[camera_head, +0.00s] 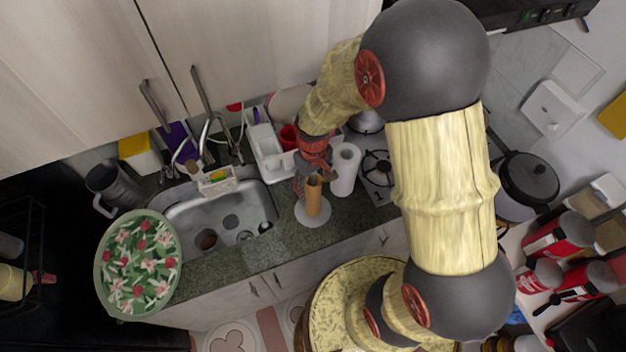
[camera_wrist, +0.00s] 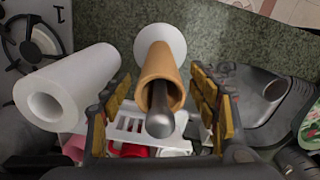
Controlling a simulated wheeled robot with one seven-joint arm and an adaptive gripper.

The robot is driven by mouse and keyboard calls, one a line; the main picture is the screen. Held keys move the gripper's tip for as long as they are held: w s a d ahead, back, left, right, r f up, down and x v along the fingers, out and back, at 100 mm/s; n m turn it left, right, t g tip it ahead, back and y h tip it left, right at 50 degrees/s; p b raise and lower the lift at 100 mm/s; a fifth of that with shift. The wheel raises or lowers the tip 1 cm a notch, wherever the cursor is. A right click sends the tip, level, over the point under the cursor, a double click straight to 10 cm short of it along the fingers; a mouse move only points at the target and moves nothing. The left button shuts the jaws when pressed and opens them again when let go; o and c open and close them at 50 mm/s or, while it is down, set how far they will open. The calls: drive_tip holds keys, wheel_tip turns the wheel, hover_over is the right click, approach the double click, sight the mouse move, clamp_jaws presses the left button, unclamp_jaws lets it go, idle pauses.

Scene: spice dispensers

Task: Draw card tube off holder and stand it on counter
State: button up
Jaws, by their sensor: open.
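The brown card tube (camera_head: 313,198) stands upright on its holder, around a grey rod (camera_wrist: 160,122) that pokes out of the tube's open end. The holder's pale round base (camera_head: 312,217) rests on the counter (camera_head: 276,240). In the wrist view the tube (camera_wrist: 157,62) lies between my fingers, with the white base (camera_wrist: 174,36) behind it. My gripper (camera_wrist: 166,100) is open, one finger on each side of the tube, with gaps showing on both sides. In the head view my gripper (camera_head: 308,178) is at the tube's top, partly hiding it.
A white paper roll (camera_head: 345,170) stands close on the right of the tube; it also shows in the wrist view (camera_wrist: 68,88). A white dish rack (camera_head: 268,152) is behind. The sink (camera_head: 222,215) is to the left, the hob (camera_head: 378,168) to the right. Bare counter lies in front.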

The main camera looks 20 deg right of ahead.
clamp_jaws()
idle(1.3)
